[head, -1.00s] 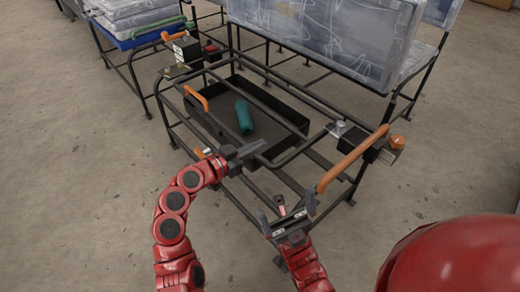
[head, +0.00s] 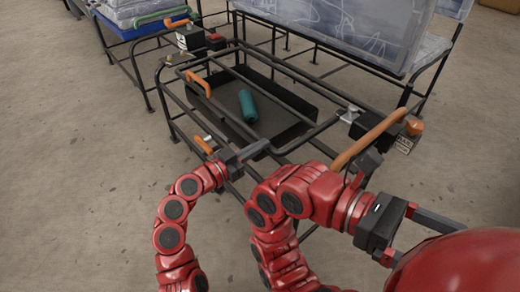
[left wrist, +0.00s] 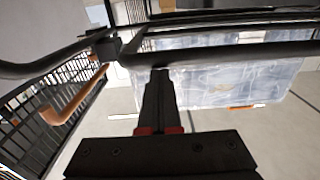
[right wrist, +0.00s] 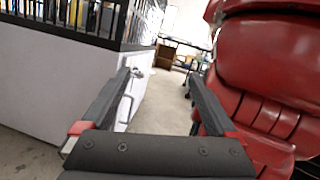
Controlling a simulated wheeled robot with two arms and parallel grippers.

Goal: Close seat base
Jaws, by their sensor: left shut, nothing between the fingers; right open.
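The seat base (head: 302,139) is a black tubular frame lying over a dark storage tray (head: 223,119) in the head view. I cannot tell whether it is fully down. My left gripper (head: 256,150) is shut and empty at the frame's near edge; contact is unclear. In the left wrist view its closed fingers (left wrist: 159,92) point at a dark bar (left wrist: 220,54). My right gripper (head: 428,236) is open and empty, right of the frame and pointing right, partly hidden by my red body. In the right wrist view its spread fingers (right wrist: 163,98) have nothing between them.
A teal cylinder (head: 248,106) lies in the tray. Orange handles stand at the left (head: 198,83) and right (head: 370,139) of the frame. A plastic-wrapped seat back (head: 345,28) rises behind. Concrete floor is open in front and left.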

